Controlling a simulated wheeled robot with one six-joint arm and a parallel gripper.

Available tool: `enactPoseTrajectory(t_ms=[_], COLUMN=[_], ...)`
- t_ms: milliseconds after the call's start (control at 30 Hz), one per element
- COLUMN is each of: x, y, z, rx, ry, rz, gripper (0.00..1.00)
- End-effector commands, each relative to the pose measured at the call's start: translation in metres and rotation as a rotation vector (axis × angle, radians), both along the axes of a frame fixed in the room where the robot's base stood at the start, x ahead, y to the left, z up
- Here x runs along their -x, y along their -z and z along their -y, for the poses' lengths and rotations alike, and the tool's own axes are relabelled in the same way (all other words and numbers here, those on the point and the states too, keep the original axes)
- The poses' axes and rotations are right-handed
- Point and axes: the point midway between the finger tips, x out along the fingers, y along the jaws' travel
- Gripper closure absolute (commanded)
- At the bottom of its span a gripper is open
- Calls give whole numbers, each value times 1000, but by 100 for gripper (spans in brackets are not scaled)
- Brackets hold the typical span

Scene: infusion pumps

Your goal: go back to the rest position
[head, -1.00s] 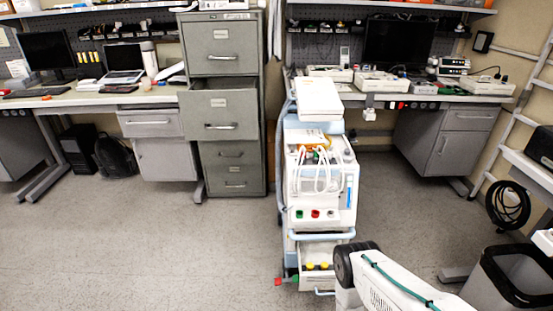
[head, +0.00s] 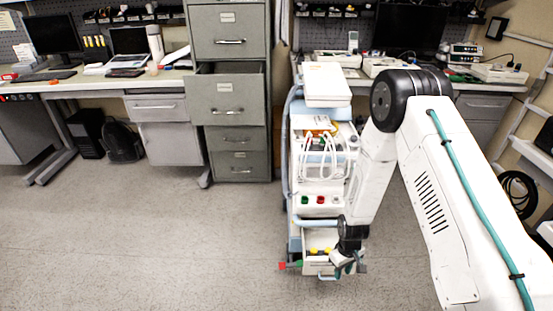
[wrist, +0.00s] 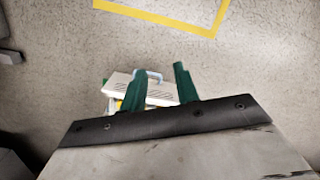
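My arm rises on the right of the head view, bent at a black joint, and its forearm hangs down to my gripper (head: 345,265). The gripper is at the front of the white and pale blue medical cart (head: 322,225), beside its low open drawer (head: 317,262). Whether the fingers touch the cart I cannot tell.
A grey filing cabinet (head: 230,107) with one drawer pulled out stands behind and left of the cart. Desks line the back wall, with white devices on the right one (head: 337,58). The floor (head: 150,240) at left is clear. Yellow tape (wrist: 160,18) marks the floor.

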Motion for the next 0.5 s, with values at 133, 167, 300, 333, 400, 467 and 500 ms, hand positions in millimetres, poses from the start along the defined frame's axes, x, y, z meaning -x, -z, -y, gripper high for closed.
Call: enactPoseTrajectory(t_ms=[133, 167, 300, 333, 400, 467, 500], x=[5, 8, 26, 30, 42, 54, 62], y=[-85, -101, -173, -189, -223, -251, -269], z=[3, 3, 8, 9, 11, 13, 14], rx=[11, 13, 30, 33, 43, 50, 55], ry=[85, 103, 176, 192, 226, 253, 270], rz=[-64, -80, -134, -144, -164, -179, -187], gripper=[69, 69, 69, 69, 69, 69, 69])
